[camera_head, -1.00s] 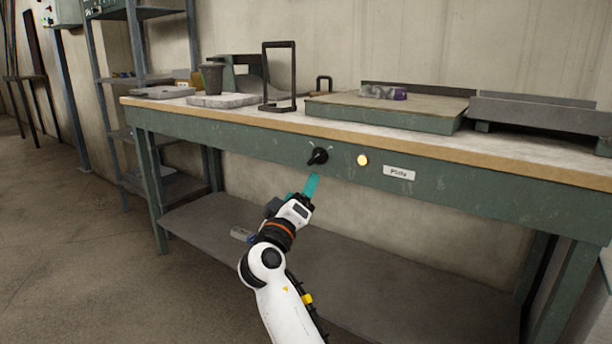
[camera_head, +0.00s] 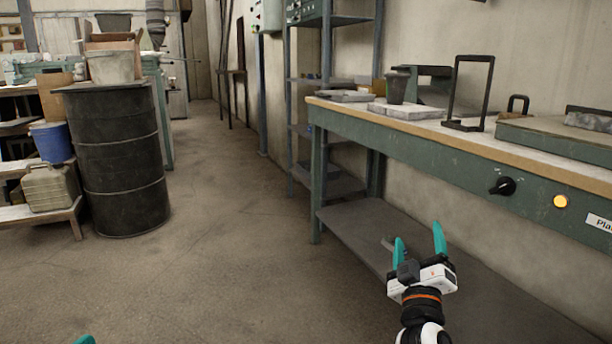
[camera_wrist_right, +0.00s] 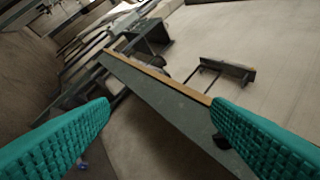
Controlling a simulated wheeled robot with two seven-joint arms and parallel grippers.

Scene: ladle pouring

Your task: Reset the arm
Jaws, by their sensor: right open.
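My right gripper (camera_head: 419,240) is open and empty in the head view, its two teal fingers spread apart in front of the workbench (camera_head: 440,144). It is below and to the left of the black knob (camera_head: 503,187) and does not touch it. The right wrist view shows the same two fingers (camera_wrist_right: 162,112) wide apart with nothing between them and the bench edge beyond. A teal tip of my left gripper (camera_head: 85,340) just shows at the bottom left edge of the head view; the rest is out of the picture.
A lit orange light (camera_head: 560,201) sits beside the knob. The bench has a lower shelf (camera_head: 385,230). A black frame (camera_head: 487,95) and a dark cup (camera_head: 397,88) stand on top. A dark barrel (camera_head: 118,160) stands at left. The floor (camera_head: 230,230) between is clear.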

